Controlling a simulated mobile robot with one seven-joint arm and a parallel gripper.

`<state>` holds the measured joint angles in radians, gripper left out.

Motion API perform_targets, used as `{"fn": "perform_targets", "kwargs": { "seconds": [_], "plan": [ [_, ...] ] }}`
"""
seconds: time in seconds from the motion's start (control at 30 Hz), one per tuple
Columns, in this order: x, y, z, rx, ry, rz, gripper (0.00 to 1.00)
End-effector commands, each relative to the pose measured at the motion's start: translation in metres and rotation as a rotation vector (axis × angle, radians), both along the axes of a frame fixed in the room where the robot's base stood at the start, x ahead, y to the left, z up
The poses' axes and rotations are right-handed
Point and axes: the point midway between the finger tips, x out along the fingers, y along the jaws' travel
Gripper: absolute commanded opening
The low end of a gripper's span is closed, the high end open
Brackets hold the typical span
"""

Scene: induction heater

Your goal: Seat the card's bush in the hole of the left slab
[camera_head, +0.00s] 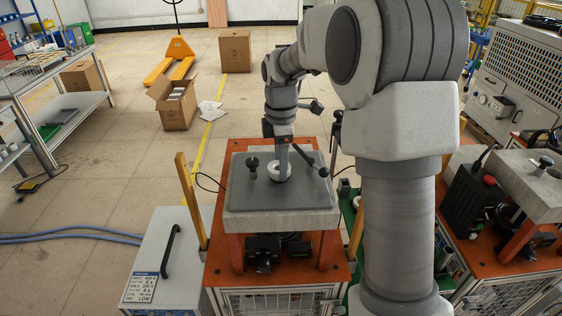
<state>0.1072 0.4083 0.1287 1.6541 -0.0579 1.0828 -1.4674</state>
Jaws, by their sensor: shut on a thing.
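The left slab (245,197) is a thick grey block with a dark top on an orange bench in the middle.
A black knobbed post (252,166) stands on the slab, just left of the bush. Wooden uprights (190,200) flank the bench. A second slab (528,182) stands on an orange bench at the right. My arm's column blocks much of the right middle.

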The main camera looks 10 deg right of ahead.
Motion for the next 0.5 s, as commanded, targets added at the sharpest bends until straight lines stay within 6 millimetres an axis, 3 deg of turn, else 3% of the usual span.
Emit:
{"fn": "perform_targets", "kwargs": {
  "seconds": [0.5],
  "plan": [
    [0.000,0.000,-0.015,0.000,-0.001,0.000,0.00]
  ]
}}
